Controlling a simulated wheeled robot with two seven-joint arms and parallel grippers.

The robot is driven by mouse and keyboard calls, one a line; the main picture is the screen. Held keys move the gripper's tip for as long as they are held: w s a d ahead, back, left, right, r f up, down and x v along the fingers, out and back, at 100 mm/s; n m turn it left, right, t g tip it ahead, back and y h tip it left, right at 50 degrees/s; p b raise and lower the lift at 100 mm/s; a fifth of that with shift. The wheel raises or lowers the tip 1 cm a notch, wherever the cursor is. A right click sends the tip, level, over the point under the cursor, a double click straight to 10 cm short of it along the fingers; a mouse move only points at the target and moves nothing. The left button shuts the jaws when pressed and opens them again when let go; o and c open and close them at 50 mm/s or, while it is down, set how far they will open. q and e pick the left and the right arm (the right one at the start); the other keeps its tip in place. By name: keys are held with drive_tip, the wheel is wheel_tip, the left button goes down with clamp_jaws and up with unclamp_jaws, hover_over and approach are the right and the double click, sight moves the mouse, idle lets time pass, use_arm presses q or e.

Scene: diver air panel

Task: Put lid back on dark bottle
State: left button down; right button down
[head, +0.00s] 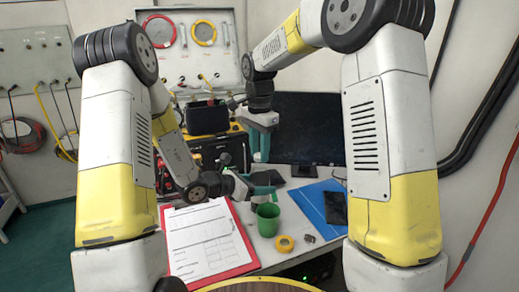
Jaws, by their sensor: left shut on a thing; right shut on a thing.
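My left gripper (266,190) comes in low from the left, its teal fingers level and shut just above the green cup (268,221). A small dark shape (274,178) at its fingers seems to be the dark bottle, mostly hidden and too small to make out clearly. My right gripper (261,157) is above it and points down, its teal fingers shut. The lid seems to be between those fingers but cannot be made out. The two grippers are close, one nearly over the other, with a small gap between them in the picture.
A red clipboard (252,262) with paper lies at the left of the table. Yellow tape (285,244) lies by the green cup. A blue folder (312,205) with a dark device (335,208) lies to the right. A black monitor (308,130) and an open panel case (190,22) stand behind.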

drive_tip(key=shift+f, duration=0.55)
idle(0.4)
